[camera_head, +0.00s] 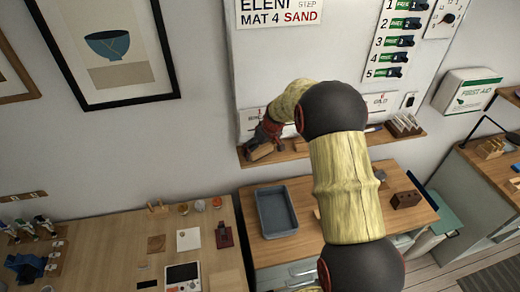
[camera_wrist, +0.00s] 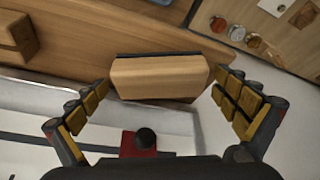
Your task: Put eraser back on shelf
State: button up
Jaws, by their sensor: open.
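The eraser (camera_wrist: 160,78) is a pale wooden block with a dark strip along one long edge. In the wrist view it lies between the spread fingers of my gripper (camera_wrist: 168,86), which is open. The left finger is very close to the eraser; a gap shows at the right. The eraser appears to rest on the wooden shelf (camera_wrist: 80,50); exact contact is hard to see. In the head view the eraser (camera_head: 262,152) is at the left end of the wall shelf (camera_head: 340,142), just below my gripper (camera_head: 264,138).
A wooden block (camera_wrist: 14,38) sits farther along the shelf in the wrist view. Below the shelf are a workbench with a blue-grey tray (camera_head: 261,222) and a brown block (camera_head: 406,199). A table (camera_head: 215,262) with small jars stands left. The whiteboard (camera_head: 335,55) is behind.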

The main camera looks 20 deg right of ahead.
jog(key=shift+r, duration=0.1)
jog(key=shift+r, duration=0.3)
jog(key=s+a+r+b, duration=0.1)
jog(key=s+a+r, duration=0.1)
jog(key=s+r, duration=0.5)
jog(key=s+a+r, duration=0.2)
jog(key=s+r, duration=0.2)
jog(key=r, duration=0.7)
jog(key=s+a+r, duration=0.1)
jog(key=s+a, duration=0.2)
jog(key=s, duration=0.7)
jog(key=s+a+r+m, duration=0.1)
jog(key=s+a, duration=0.3)
jog(key=s, duration=0.6)
jog(key=s+a+r+m+t, duration=0.1)
jog(key=s+a+r, duration=0.1)
jog(key=s, duration=0.8)
jog(key=shift+a+r+h, duration=0.2)
jog(key=shift+a+h, duration=0.2)
jog(key=shift+a, duration=0.25)
